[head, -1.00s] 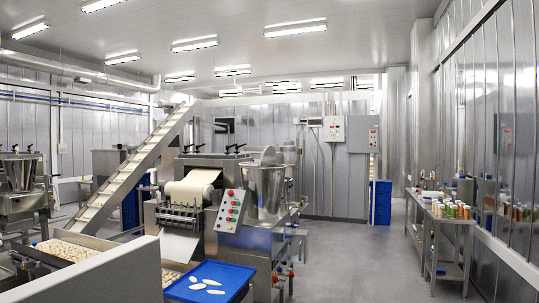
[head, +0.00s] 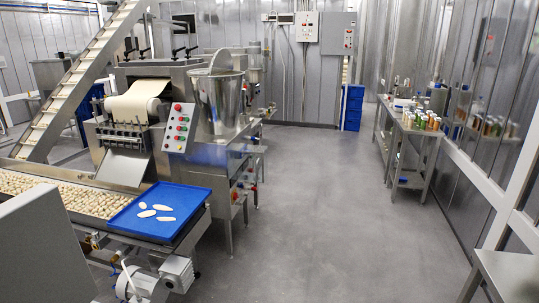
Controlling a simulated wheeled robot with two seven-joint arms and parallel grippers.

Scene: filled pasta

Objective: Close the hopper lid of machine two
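A pasta machine with a shiny steel hopper (head: 217,104) stands left of centre in the head view. A rounded steel lid (head: 222,57) stands raised at the hopper's rim, so the hopper looks open. The machine's control panel (head: 179,128) with red and green buttons faces me, beside a roll of dough sheet (head: 139,101). I see no number marking it as machine two. Neither of my grippers is in view.
A blue tray (head: 126,220) with several pale pasta pieces sits at the machine's front, beside a conveyor full of pasta (head: 60,192). An inclined conveyor (head: 80,80) rises behind. Grey floor (head: 320,210) is open. A steel table (head: 408,127) with jars stands right.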

